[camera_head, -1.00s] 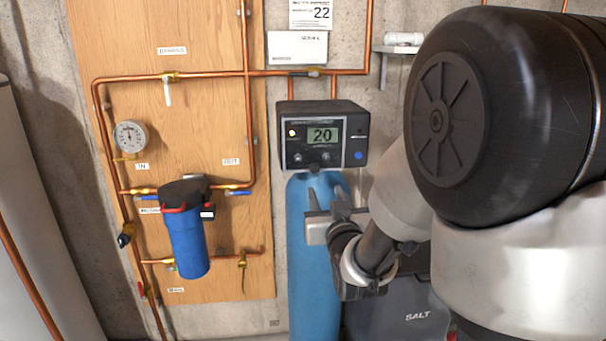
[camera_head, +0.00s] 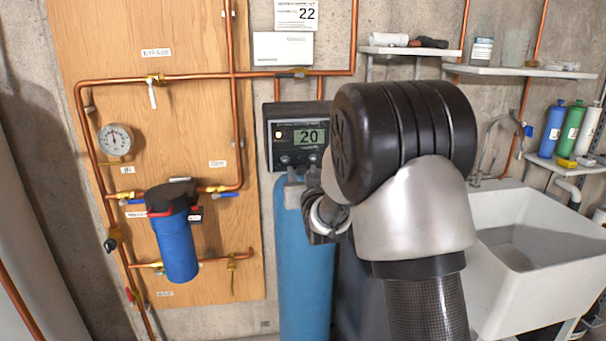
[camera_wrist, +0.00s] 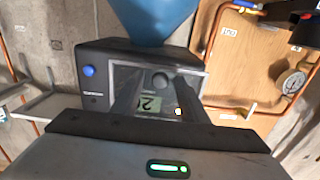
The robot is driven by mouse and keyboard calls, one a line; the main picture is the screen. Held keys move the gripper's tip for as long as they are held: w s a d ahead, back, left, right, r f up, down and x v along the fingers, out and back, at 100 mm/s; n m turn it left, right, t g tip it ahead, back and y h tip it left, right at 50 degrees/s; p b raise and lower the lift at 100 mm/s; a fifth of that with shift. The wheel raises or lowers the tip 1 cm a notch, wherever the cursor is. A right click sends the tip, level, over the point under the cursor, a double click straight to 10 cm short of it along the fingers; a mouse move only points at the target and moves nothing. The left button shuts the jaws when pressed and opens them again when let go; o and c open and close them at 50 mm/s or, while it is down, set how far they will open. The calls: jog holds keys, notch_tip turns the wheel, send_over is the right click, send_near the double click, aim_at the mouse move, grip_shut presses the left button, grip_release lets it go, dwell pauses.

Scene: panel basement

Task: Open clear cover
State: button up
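A black control head (camera_head: 274,137) with a lit display reading 20 sits on top of a blue tank (camera_head: 300,270). In the wrist view the control head (camera_wrist: 93,62) appears upside down. The clear cover (camera_wrist: 200,86) lies over its front face, and its outline shows around the display and knob; it appears closed. In the head view the clear cover (camera_head: 312,122) is hard to make out.
A blue filter housing (camera_head: 176,250), copper pipes and a gauge (camera_head: 115,139) are on the wooden panel at left. A white sink (camera_head: 535,250) stands at right below a shelf with bottles (camera_head: 572,132). Wall shelves (camera_head: 520,72) hang above.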

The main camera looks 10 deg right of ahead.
grip_shut()
jog(key=shift+s+r+g+p, duration=0.5)
jog(key=shift+s+r+p, duration=0.1)
jog(key=shift+p, duration=0.5)
jog(key=s+r+g+p, duration=0.3)
jog(key=r+p, duration=0.3)
jog(key=r, duration=0.2)
jog(key=s+r+g+p, duration=0.3)
jog(key=s+r+p, duration=0.2)
jog(key=r+p, duration=0.2)
jog(key=shift+r+g, duration=0.4)
jog(key=shift+r, duration=0.4)
grip_release()
jog(key=shift+f, duration=0.3)
